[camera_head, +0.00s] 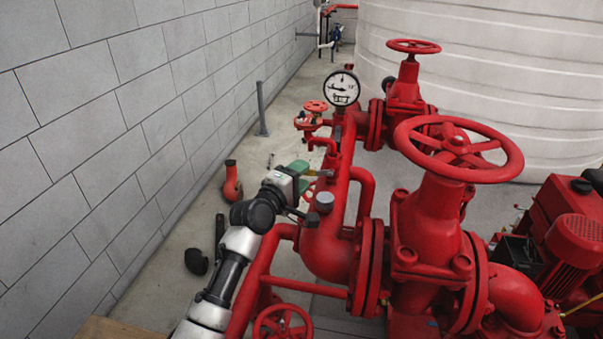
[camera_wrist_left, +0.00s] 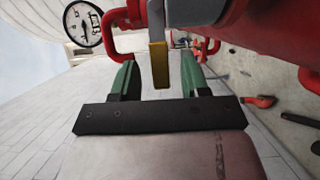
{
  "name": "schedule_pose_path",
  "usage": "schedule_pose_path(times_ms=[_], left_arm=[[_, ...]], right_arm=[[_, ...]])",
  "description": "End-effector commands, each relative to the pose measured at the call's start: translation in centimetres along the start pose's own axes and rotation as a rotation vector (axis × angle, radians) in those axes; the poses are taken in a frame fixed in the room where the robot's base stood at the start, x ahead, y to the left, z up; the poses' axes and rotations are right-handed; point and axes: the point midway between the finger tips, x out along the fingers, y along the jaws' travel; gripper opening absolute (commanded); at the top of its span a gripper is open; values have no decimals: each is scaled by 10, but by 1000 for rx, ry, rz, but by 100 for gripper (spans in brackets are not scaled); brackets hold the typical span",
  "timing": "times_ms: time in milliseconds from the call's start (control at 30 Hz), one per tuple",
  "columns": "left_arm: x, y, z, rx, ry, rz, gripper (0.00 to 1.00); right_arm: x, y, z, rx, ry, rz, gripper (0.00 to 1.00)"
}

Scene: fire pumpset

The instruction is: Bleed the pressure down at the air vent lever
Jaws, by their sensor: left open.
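The air vent lever (camera_wrist_left: 158,65) shows in the left wrist view as a flat yellow handle hanging from a small metal valve on the red pipework. My left gripper (camera_head: 305,178) is in the head view beside the pipe, its arm coming up from the lower left. In the left wrist view its two green fingers (camera_wrist_left: 160,76) are open, one on each side of the lever, with gaps on both sides. The lever's end lies between the fingertips. In the head view the lever is too small and covered to make out clearly. My right gripper is not in view.
A pressure gauge (camera_head: 342,88) stands behind the gripper. Red pipes and a large handwheel (camera_head: 458,148) fill the right side. A smaller handwheel (camera_head: 283,323) is below. A grey block wall (camera_head: 110,130) runs along the left, with a narrow strip of floor between.

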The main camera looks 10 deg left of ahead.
Motion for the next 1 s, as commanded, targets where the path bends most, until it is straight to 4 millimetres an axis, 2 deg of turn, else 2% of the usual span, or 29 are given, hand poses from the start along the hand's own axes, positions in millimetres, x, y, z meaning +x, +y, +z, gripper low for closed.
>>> schedule_pose_path(times_ms=[367, 667, 1000], left_arm=[[7, 0, 0, 0, 0, 0, 46], [6, 0, 0, 0, 0, -1, 1], [7, 1, 0, 10, 0, -5, 0]], right_arm=[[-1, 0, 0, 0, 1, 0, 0], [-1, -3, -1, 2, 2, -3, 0], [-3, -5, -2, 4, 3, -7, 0]])
